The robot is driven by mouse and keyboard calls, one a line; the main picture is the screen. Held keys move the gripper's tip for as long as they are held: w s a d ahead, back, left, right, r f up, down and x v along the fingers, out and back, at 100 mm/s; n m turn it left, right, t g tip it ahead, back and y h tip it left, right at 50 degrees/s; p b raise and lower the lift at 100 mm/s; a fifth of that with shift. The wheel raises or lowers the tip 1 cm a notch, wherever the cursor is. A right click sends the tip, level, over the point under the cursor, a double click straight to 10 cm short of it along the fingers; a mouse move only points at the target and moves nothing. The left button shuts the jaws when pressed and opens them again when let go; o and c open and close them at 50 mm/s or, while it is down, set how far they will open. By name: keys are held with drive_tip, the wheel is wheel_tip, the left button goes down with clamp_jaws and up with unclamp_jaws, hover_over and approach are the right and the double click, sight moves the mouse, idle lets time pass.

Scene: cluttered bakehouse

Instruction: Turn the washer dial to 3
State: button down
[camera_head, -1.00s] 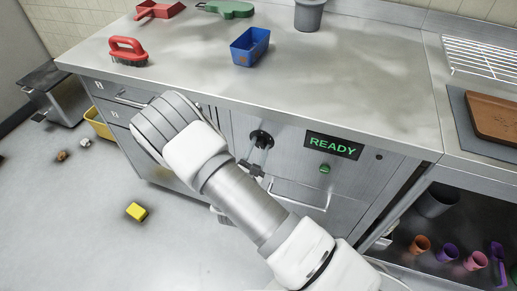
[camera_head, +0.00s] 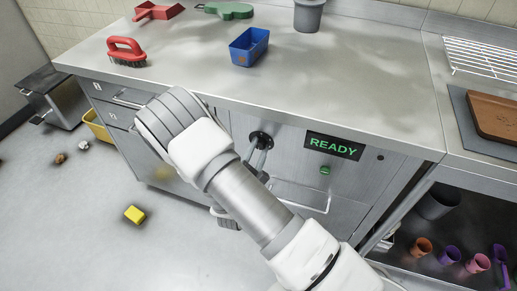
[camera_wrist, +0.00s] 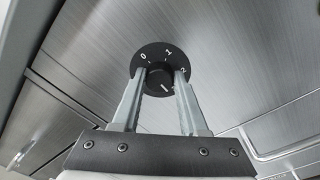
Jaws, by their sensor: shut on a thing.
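The black round washer dial (camera_head: 257,136) is on the steel front panel under the counter. In the wrist view the dial (camera_wrist: 160,50) shows white marks 0, 1 and 2 along its upper and right rim. My gripper (camera_wrist: 161,76) is shut on the dial's centre knob, one finger on each side. A short white line shows on the knob's lower right part. In the head view my gripper (camera_head: 261,148) reaches the dial, partly hidden by my arm.
The counter above holds a blue bin (camera_head: 249,47) and a red brush (camera_head: 126,51). A yellow block (camera_head: 135,214) lies on the floor.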

drive_tip(key=shift+c, duration=2.2)
unclamp_jaws()
drive_tip(key=shift+s, duration=0.1)
drive_tip(key=p+v, duration=0.1)
drive_tip(key=v, duration=1.6)
drive_tip(key=shift+p, duration=0.35)
